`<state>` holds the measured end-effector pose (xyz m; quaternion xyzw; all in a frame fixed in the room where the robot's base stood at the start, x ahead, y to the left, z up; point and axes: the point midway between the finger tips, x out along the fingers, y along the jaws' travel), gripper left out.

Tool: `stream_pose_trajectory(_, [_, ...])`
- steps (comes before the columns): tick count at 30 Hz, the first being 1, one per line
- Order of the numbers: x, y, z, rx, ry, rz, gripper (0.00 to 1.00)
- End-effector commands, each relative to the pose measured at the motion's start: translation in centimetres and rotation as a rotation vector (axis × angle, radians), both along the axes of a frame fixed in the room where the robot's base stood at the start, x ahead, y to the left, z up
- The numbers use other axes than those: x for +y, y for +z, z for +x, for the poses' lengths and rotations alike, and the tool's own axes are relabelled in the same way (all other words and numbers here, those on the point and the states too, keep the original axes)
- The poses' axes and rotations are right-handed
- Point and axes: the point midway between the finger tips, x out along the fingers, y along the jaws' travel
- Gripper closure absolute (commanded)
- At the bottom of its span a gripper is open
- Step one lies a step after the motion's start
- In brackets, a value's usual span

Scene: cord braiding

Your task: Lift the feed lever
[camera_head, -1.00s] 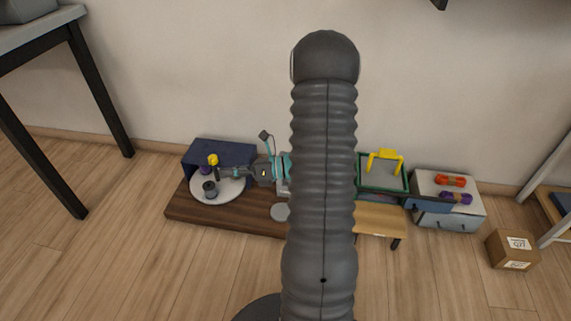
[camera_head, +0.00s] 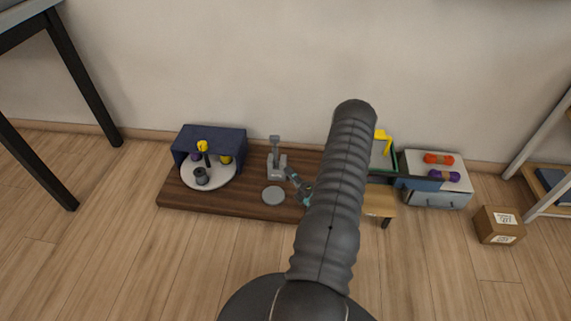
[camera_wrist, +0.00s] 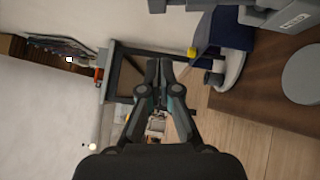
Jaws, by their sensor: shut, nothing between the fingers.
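My gripper (camera_head: 291,174) is just right of and in front of the block in the head view, seemingly apart from the lever. In the wrist view my gripper (camera_wrist: 159,64) has its fingertips together with nothing between them. The lever's top is not clear in the wrist view.
The brown board (camera_head: 235,198) carries a white turntable (camera_head: 216,178) with spools, a navy screen (camera_head: 212,139) and a grey disc (camera_head: 273,196). At right are a green-rimmed tray (camera_head: 394,160), a small wooden stand (camera_head: 381,204) and a drawer box (camera_head: 435,193). Floor in front is free.

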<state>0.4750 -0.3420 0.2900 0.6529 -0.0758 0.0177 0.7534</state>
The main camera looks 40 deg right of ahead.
Motion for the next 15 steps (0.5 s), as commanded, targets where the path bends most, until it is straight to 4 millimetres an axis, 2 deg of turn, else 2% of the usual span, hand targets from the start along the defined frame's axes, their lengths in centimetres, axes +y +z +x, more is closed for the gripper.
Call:
stream_pose_trajectory(14, [-0.4,1.4,8.7,-0.003,0.006,-0.004,1.00])
stream_pose_trajectory(15, [-1.0,1.5,9.1,-0.003,0.003,-0.005,1.00])
